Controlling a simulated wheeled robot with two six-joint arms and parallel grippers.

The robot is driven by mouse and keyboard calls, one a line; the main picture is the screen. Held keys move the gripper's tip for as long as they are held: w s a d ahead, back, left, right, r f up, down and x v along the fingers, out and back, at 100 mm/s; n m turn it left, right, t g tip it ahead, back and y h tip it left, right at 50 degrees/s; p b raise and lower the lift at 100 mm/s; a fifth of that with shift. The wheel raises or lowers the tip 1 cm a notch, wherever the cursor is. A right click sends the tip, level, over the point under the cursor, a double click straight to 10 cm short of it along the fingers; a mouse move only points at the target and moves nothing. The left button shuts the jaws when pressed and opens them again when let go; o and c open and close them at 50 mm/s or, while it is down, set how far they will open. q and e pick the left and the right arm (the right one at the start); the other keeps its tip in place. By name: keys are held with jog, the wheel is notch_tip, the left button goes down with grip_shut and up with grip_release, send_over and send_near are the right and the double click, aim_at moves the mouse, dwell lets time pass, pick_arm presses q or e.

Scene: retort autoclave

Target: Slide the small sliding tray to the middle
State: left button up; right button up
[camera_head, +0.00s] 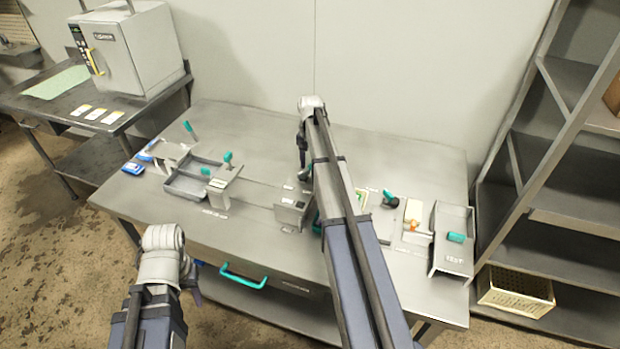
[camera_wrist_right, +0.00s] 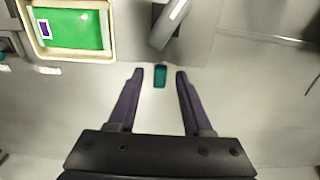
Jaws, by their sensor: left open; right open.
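The small sliding tray, a shallow grey tray (camera_head: 186,185), sits at the left of the steel table, beside a plate with a teal knob (camera_head: 228,160). Faint rail lines run from it toward a grey block (camera_head: 291,208) at mid-table. My right gripper (camera_head: 304,175) points down over the middle of the table, right of the tray and apart from it. In the right wrist view its fingers (camera_wrist_right: 158,75) are open, with a small teal piece (camera_wrist_right: 160,77) showing between their tips. My left gripper (camera_head: 196,293) is low in front of the table, mostly hidden by its wrist.
A green packet in a cream frame (camera_wrist_right: 75,28) lies near my right gripper. A grey bin (camera_head: 452,240) stands at the table's right end. A white autoclave (camera_head: 140,55) stands on the left bench; shelves (camera_head: 560,170) rise at right. The table's back strip is clear.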

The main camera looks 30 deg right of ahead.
notch_tip(320, 180, down, 5)
jog(key=b, duration=0.3)
jog(key=shift+r+b, duration=0.2)
jog(key=shift+b, duration=0.1)
jog(key=shift+r, duration=0.1)
grip_shut()
dwell(1.0)
